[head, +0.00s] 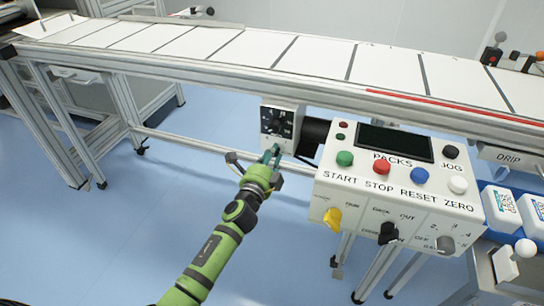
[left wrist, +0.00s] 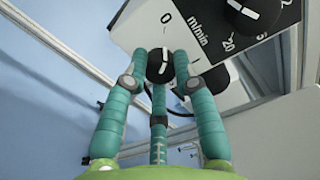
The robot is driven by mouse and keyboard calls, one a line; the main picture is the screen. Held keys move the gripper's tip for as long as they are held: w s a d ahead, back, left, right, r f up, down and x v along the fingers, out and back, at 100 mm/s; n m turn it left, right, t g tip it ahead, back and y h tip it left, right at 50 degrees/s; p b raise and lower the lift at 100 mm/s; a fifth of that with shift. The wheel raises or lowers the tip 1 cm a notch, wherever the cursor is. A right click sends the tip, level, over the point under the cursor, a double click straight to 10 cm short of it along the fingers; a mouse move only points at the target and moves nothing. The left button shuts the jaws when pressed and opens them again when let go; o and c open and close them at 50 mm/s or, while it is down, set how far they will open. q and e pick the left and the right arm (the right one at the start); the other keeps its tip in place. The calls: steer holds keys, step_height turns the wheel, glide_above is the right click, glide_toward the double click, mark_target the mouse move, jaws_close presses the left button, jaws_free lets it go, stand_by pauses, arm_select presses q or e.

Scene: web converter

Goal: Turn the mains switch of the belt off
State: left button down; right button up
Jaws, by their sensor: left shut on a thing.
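The belt's drive box (head: 292,114) hangs under the conveyor and has a black speed dial (head: 274,122) on its face. Below the dial is the mains switch, a small black knob (left wrist: 160,67) with a white line, beside the marks 0 and I in the left wrist view. The green left gripper (head: 270,156) is at the lower part of the box. In the left wrist view its teal fingers (left wrist: 163,60) are closed around the knob. The right gripper is out of view.
A control panel (head: 388,215) with buttons and selector knobs stands close to the right of the gripper. The conveyor belt (head: 310,60) runs above, over a metal frame rail. A dark cylinder (head: 313,133) sits between box and panel. Blue floor lies open at left.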

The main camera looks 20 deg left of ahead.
arm_select(q)
steer(key=shift+w+a+r+n, duration=0.1)
steer(key=shift+a+r+n, duration=0.15)
steer(key=shift+n, duration=0.65)
steer(key=c, duration=1)
jaws_free()
steer(key=shift+f, duration=0.15)
steer(key=shift+d, duration=0.1)
steer(key=s, duration=1.2)
steer(key=shift+a, duration=0.25)
